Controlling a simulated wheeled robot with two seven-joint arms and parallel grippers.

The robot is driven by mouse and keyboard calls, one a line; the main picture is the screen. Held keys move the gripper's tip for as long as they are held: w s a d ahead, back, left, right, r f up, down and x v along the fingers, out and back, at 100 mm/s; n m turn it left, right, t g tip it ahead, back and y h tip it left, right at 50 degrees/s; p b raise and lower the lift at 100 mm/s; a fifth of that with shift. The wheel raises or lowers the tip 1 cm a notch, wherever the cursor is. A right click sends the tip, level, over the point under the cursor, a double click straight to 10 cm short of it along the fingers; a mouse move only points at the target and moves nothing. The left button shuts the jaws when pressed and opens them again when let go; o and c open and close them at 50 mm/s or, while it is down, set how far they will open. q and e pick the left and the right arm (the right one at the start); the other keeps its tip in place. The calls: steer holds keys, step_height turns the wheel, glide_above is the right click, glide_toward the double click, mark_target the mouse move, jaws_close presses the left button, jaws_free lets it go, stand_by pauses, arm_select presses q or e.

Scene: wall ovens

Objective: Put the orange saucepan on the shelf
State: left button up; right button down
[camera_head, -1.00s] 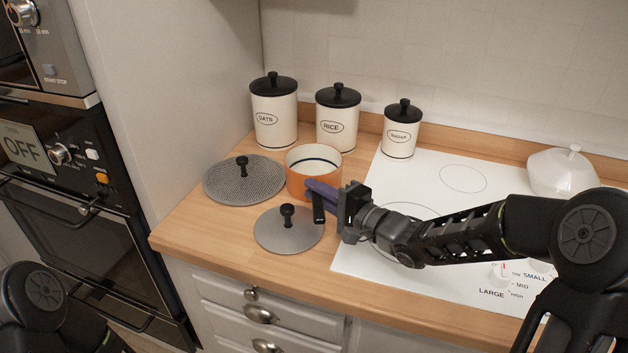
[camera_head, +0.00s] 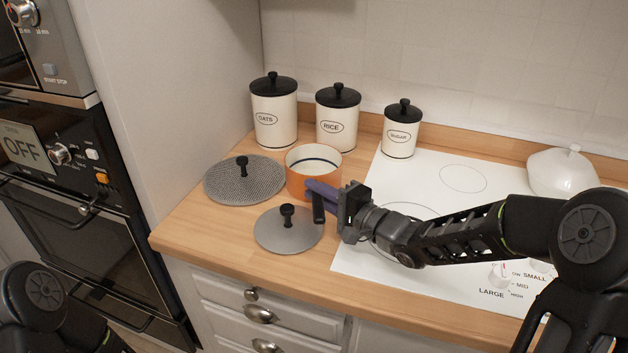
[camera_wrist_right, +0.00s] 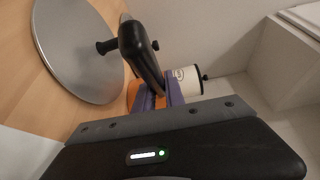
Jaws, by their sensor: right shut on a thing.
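The orange saucepan (camera_head: 299,182) stands upright on the wooden counter (camera_head: 195,226), with its open white inside facing up. Its black handle (camera_head: 318,208) points toward the front. My right gripper (camera_head: 322,193) comes in from the right and is shut on the saucepan's handle; its purple fingers sit close to the pan's side. In the right wrist view the black handle (camera_wrist_right: 140,50) lies by the purple fingers (camera_wrist_right: 160,98), and only a little of the orange pan shows. My left arm shows at the lower left, but its gripper is out of view. No shelf is clearly in view.
A flat grey lid (camera_head: 270,236) lies in front of the pan, and a mesh lid (camera_head: 225,182) lies left of it. Canisters (camera_head: 337,122) stand behind. The white hob (camera_head: 450,200) with a white lidded pot (camera_head: 563,177) is at the right. Wall ovens (camera_head: 75,190) are at the left.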

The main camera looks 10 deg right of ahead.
steer(key=shift+r, duration=0.1)
step_height(320, 180, up, 10)
steer(key=shift+p, duration=0.8)
stand_by(0.4)
